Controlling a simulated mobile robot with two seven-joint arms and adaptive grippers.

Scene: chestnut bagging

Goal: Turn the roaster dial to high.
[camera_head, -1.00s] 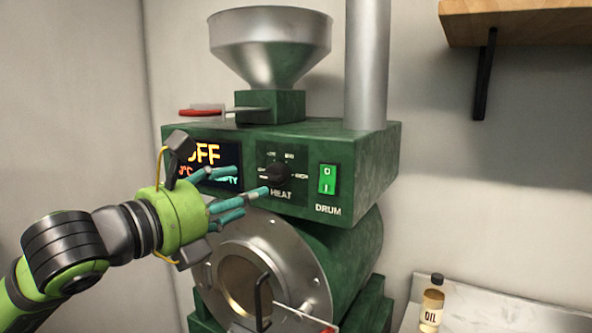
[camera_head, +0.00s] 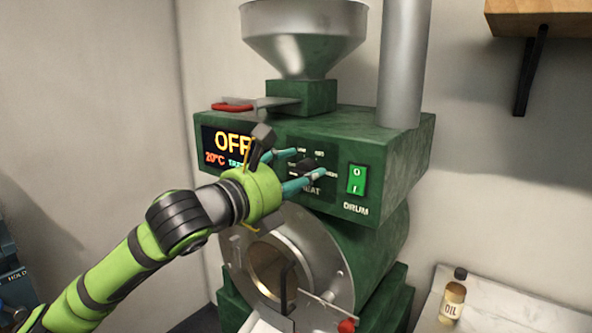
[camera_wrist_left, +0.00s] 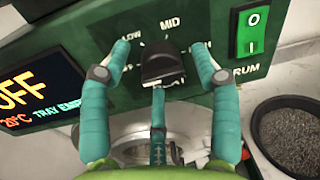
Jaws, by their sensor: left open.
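The dark roaster dial (camera_head: 305,164) sits on the HEAT panel of the green roaster (camera_head: 385,150), and shows large in the left wrist view (camera_wrist_left: 162,66). LOW and MID marks show above it; my fingers partly cover other marks, and its exact setting is unclear. My left gripper (camera_head: 308,164) is open at the panel. In the left wrist view its teal fingers (camera_wrist_left: 161,50) stand on both sides of the dial, with a third finger below it. Gaps show beside the dial; whether the lower finger touches it is unclear. My right gripper is not in view.
The display (camera_head: 228,146) reads OFF and 20°C. The green DRUM switch (camera_head: 357,180) is right of the dial. A steel hopper (camera_head: 303,40) is above, and the round drum front (camera_head: 325,275) below. An oil bottle (camera_head: 453,297) stands right. A dark bowl (camera_wrist_left: 290,135) shows in the wrist view.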

